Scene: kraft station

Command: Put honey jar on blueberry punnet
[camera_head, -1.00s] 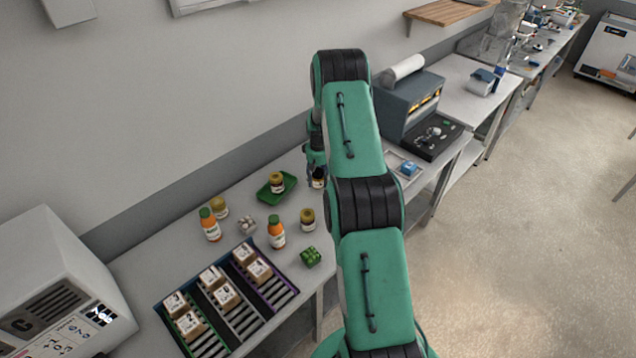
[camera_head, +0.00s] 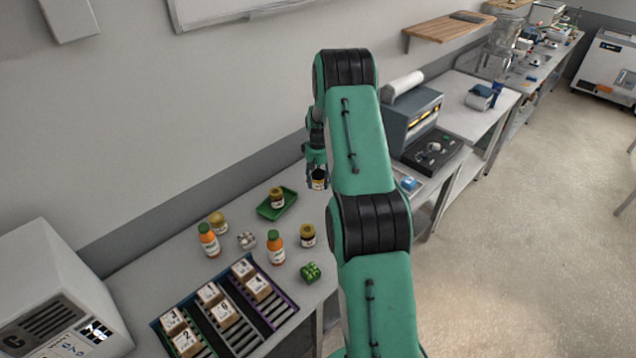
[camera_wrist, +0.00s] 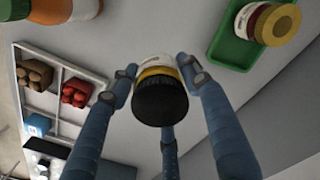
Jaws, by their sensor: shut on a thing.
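My gripper (camera_head: 317,174) is shut on a small jar (camera_head: 319,184), held above the table near the wall. In the wrist view the jar (camera_wrist: 160,98) has a black lid, an amber band and a white label. The fingers of my gripper (camera_wrist: 155,80) close around it. I take it to be the honey jar. A small blue item (camera_head: 408,184), probably the blueberry punnet, sits right of my arm. It also shows in the wrist view (camera_wrist: 38,123), in a white divided tray at the left, apart from the jar. Its contents are too small to tell.
A green tray (camera_head: 263,210) holds another jar. The white divided tray (camera_wrist: 103,83) also holds a red punnet (camera_wrist: 76,93). A grey machine (camera_head: 415,118) stands beyond.

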